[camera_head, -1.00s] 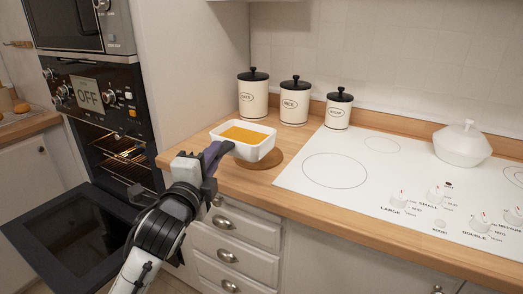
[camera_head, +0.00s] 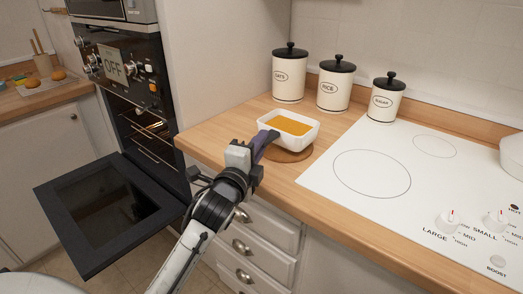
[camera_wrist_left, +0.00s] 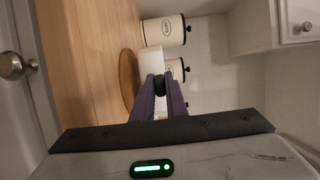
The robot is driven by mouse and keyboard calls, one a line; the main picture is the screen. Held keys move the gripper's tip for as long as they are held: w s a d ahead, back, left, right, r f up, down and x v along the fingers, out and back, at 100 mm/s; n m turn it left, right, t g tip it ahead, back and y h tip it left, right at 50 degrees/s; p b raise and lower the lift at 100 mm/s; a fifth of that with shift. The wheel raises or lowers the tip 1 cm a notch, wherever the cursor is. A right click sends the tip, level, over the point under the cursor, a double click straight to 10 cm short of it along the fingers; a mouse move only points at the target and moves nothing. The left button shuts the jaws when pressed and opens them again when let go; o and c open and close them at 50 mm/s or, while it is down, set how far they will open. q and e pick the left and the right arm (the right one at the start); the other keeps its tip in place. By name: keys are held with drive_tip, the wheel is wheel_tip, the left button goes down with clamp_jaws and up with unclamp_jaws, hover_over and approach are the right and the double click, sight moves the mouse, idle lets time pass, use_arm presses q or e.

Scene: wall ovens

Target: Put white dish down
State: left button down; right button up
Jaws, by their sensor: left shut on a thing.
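The white dish (camera_head: 299,140) is a rectangular white bowl with orange-yellow food inside. In the head view it is over the round wooden trivet (camera_head: 282,157) on the counter. I cannot tell for sure whether it touches the trivet. My left gripper (camera_head: 266,138) is shut on the dish's near left edge. The left wrist view shows the gripper's purple fingers (camera_wrist_left: 160,90) closed at the white dish (camera_wrist_left: 149,62), with the trivet (camera_wrist_left: 128,80) close beside it. My right gripper is not in view.
Three canisters (camera_head: 336,84) with black lids stand along the wall behind the dish. The white cooktop (camera_head: 400,200) lies to the right. The oven door (camera_head: 110,210) hangs open at the lower left. Bare counter (camera_head: 225,125) is left of the dish.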

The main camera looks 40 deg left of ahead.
use_arm(q)
drive_tip(key=shift+f, duration=0.8)
drive_tip(key=c, duration=2.1)
unclamp_jaws()
drive_tip(key=shift+f, duration=0.25)
drive_tip(key=o, duration=0.3)
drive_tip(key=shift+o, duration=0.2)
drive_tip(key=shift+r, duration=0.2)
drive_tip(key=v, duration=1.2)
drive_tip(key=s+d+f+n+g+h, duration=0.2)
drive_tip(key=d+f+n, duration=0.15)
drive_tip(key=f, duration=0.55)
drive_tip(key=s+d+f+n+g+h, duration=0.15)
drive_tip(key=d+f, duration=0.25)
drive_tip(key=f, duration=0.5)
drive_tip(key=s+d+f+n+g+h, duration=0.2)
drive_tip(key=s+d+f+n, duration=0.2)
drive_tip(key=s+f, duration=0.2)
drive_tip(key=s+d+f+n+g+h, duration=0.1)
drive_tip(key=s+d+f+n+g, duration=0.2)
drive_tip(key=s+f, duration=0.4)
wheel_tip(320, 180, down, 4)
drive_tip(key=shift+d+r+n+h+b, duration=0.1)
drive_tip(key=shift+d+n+h+b, duration=0.35)
drive_tip(key=shift+d, duration=0.4)
